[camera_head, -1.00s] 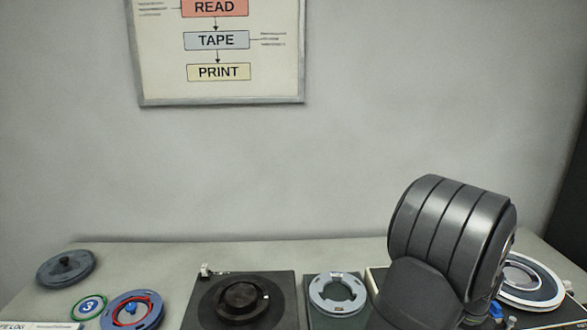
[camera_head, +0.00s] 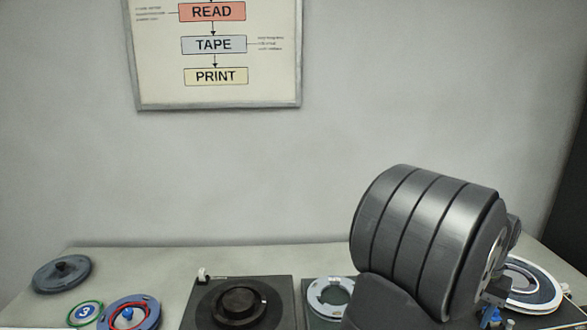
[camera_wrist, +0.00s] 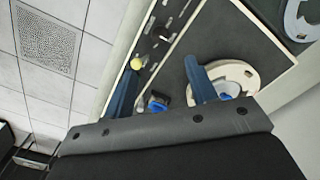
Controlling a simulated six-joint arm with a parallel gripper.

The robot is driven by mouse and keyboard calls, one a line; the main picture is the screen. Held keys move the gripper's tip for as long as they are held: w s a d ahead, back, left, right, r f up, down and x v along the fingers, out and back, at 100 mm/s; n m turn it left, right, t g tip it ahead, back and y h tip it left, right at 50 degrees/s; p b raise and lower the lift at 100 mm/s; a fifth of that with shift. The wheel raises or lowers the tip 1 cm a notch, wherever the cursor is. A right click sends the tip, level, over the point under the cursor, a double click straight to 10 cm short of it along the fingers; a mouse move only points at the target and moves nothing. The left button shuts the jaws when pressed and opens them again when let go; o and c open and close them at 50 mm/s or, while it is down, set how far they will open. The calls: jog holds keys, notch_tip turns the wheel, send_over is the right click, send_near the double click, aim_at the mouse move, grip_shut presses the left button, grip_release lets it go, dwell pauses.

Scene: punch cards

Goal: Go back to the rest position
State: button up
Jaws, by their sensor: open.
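My gripper is open. In the wrist view its two blue fingers (camera_wrist: 161,66) stand apart, with nothing held between them. In the head view only blue bits of my gripper (camera_head: 492,314) show at the lower right, low behind my dark arm link. My arm covers part of the bench's right half. The rest position itself is not marked in any view.
A white-rimmed reel (camera_head: 550,297) lies right of my arm. A grey ring (camera_head: 319,301) is partly hidden by it. A black hub unit (camera_head: 213,319), a red-ringed reel (camera_head: 151,317), a green ring (camera_head: 72,316) and a dark disc (camera_head: 50,281) lie leftward.

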notch_tip(320, 180, up, 4)
notch_tip(320, 180, down, 17)
jog(key=shift+r, duration=0.15)
jog(key=m, duration=0.3)
jog(key=shift+m, duration=0.4)
jog(key=m, duration=0.4)
jog(key=shift+m, duration=0.4)
jog(key=shift+r+m, duration=0.25)
jog(key=shift+m, duration=0.05)
notch_tip(320, 180, up, 7)
jog(key=shift+o, duration=0.2)
